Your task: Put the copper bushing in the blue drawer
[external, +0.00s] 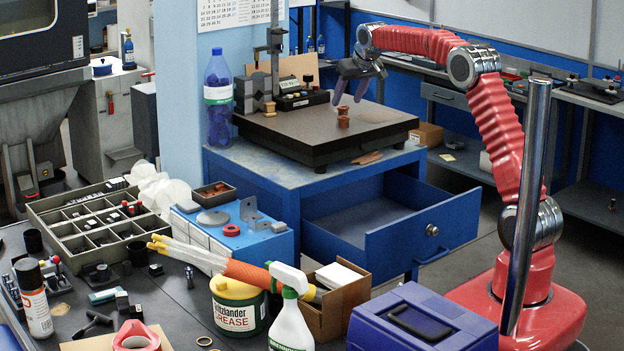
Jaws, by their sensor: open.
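A copper bushing (343,117) stands upright on the dark surface plate (290,138) on top of the blue cabinet. My gripper (348,101) is open, pointing down, with its fingertips just above or beside the bushing. I cannot tell whether they touch it. The blue drawer (436,240) is pulled out from the cabinet below the plate. Its visible floor is bare, and part of its inside is hidden by the cabinet side and near wall.
A small copper-coloured piece (270,109) and a gauge stand (275,60) are at the plate's back left. A blue bottle (218,98) stands beside the plate. A grease tub (238,305) and spray bottle (290,318) crowd the front bench.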

